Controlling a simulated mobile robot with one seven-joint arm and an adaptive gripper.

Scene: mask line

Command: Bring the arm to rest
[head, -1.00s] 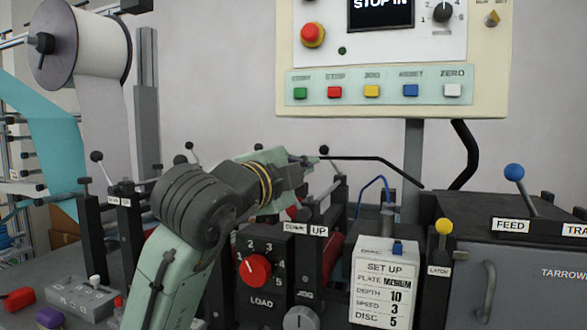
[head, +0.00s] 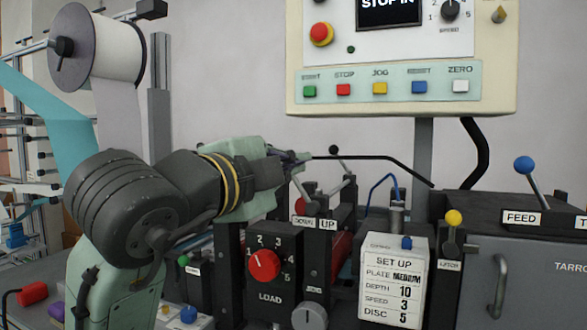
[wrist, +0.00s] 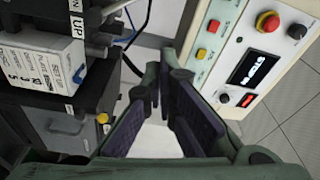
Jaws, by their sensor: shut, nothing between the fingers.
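My arm reaches in from the lower left of the head view, its elbow bent. My gripper (head: 291,158) is at its end, pointing right, in front of the grey wall below the control panel. It also shows in the wrist view (wrist: 163,78), with its dark finger pads close together. It is shut and holds nothing. In the head view the fingers are small and seen from the side, and they overlap a black bent rod behind them.
The control panel (head: 300,95) hangs above right. Below stand the LOAD dial box (head: 270,298), the SET UP card (head: 393,285) and levers, with the blue-knobbed FEED lever (head: 524,164) on the right. A white roll (head: 105,45) is upper left. Bare wall shows between roll and panel.

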